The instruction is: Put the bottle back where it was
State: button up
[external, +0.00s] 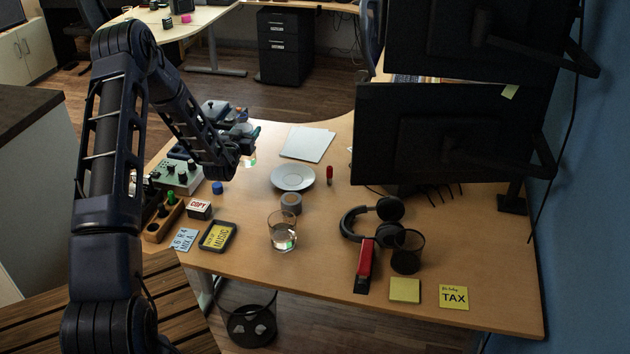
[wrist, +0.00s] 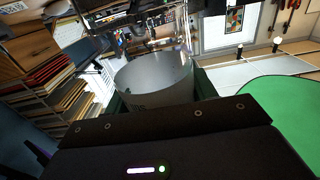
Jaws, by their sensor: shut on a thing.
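My gripper (external: 243,140) is over the left back part of the wooden desk, partly hidden by my arm in the external view. A small part of this vessel (external: 250,159) shows below the gripper in the external view. I cannot tell whether it is the bottle or a glass, or whether it touches the desk. I make out no other bottle.
A drinking glass (external: 282,232) stands near the desk's front, with a grey round item (external: 291,203) behind it. A plate (external: 293,178), red lipstick-like item (external: 329,175), headphones (external: 387,210) and black cup (external: 408,252) stand rightward. Bare desk (external: 330,275) lies in front.

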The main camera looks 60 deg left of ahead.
jog(key=shift+f, duration=2)
jog(key=shift+f, duration=0.1)
jog(key=o, duration=1.2)
jog(key=v, duration=0.7)
jog(key=shift+s+d, duration=0.2)
